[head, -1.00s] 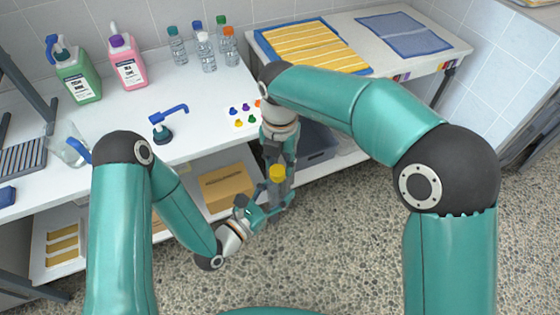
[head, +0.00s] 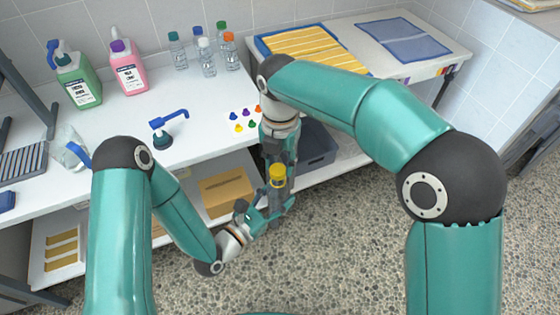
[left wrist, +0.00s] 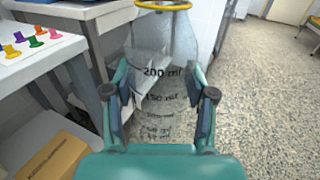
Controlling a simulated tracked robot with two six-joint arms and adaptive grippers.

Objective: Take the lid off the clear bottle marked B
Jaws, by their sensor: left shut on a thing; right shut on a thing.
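The clear bottle (left wrist: 165,75) stands upright in the left wrist view, with "200 ml" and lower volume marks; no letter B is readable. A yellow ring (left wrist: 161,4) circles its neck at the top edge. My left gripper (left wrist: 158,100) is shut on the bottle's sides; it also shows in the head view (head: 272,212). The yellow lid (head: 277,170) is above the left gripper in the head view. My right gripper (head: 278,160) points down from above and is shut on the lid. I cannot tell whether lid and neck are apart.
A cardboard box (head: 225,190) sits on the shelf below. The floor in front is clear.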

